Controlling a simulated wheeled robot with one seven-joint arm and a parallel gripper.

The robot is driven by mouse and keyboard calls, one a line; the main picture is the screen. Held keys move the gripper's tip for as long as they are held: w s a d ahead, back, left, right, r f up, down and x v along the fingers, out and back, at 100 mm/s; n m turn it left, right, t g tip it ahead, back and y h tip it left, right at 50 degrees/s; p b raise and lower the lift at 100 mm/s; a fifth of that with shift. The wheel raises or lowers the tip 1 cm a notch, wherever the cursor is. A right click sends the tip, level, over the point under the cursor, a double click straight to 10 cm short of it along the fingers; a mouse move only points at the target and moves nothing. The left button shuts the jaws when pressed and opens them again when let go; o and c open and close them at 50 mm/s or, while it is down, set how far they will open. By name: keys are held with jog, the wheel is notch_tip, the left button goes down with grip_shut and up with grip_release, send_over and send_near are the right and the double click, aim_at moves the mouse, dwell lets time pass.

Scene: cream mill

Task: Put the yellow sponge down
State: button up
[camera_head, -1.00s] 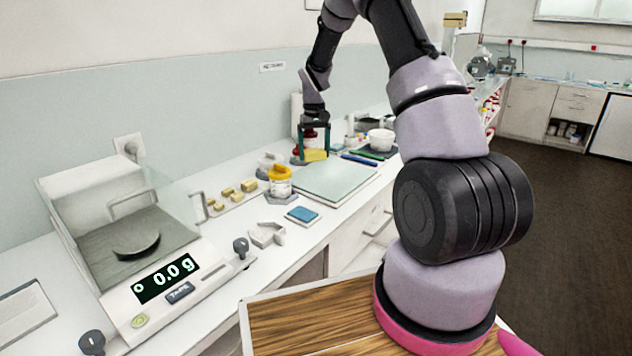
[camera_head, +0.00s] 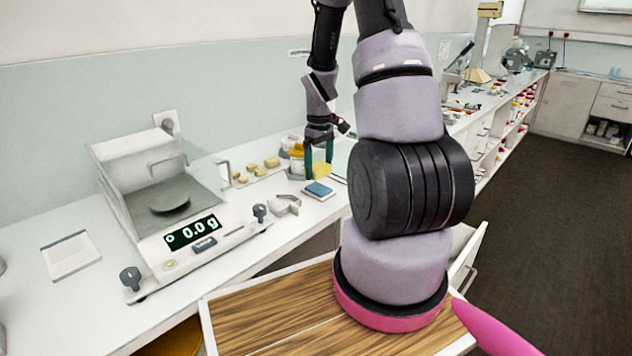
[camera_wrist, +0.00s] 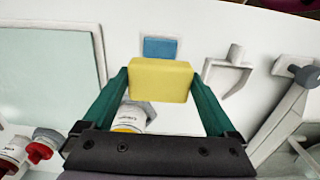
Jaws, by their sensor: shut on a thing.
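The yellow sponge (camera_wrist: 160,80) is a small block held between the two green fingers of my gripper (camera_wrist: 161,84) in the wrist view. My gripper is shut on it. In the head view my gripper (camera_head: 319,162) hangs over the bench, with the yellow sponge (camera_head: 321,171) at its tips, just behind a small blue pad (camera_head: 319,190). The blue pad (camera_wrist: 159,48) also shows beyond the sponge in the wrist view. I cannot tell the exact gap between sponge and bench.
A balance (camera_head: 180,220) reading 0.0 g stands to the left. Several yellow blocks lie on a small board (camera_head: 262,176). A white bracket (camera_head: 285,205) lies beside the blue pad. A jar with a yellow lid (camera_wrist: 130,121) is below the sponge in the wrist view.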

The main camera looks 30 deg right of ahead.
jog(key=shift+d+f, duration=0.1)
jog(key=shift+f, duration=2.05)
jog(key=shift+f, duration=0.15)
jog(key=o, duration=1)
jog(key=shift+c, duration=0.2)
notch_tip(320, 180, up, 12)
jog(key=shift+r, duration=0.15)
notch_tip(320, 180, up, 7)
jog(key=m+t, duration=0.1)
jog(key=m, duration=0.1)
send_over(319, 188)
jog(key=s+a, duration=0.2)
jog(key=a, duration=0.1)
jog(key=s+a+r+m+t+y, duration=0.1)
jog(key=s+a+r+m+t, duration=0.2)
jog(key=s+a+r, duration=0.2)
jog(key=s+a+r+m+t+y, duration=0.1)
jog(key=s+a+r+m+t, duration=0.2)
jog(key=s+r, duration=0.9)
jog(key=shift+s+a+r, duration=0.2)
jog(key=shift+a+r, duration=0.4)
jog(key=shift+a, duration=0.65)
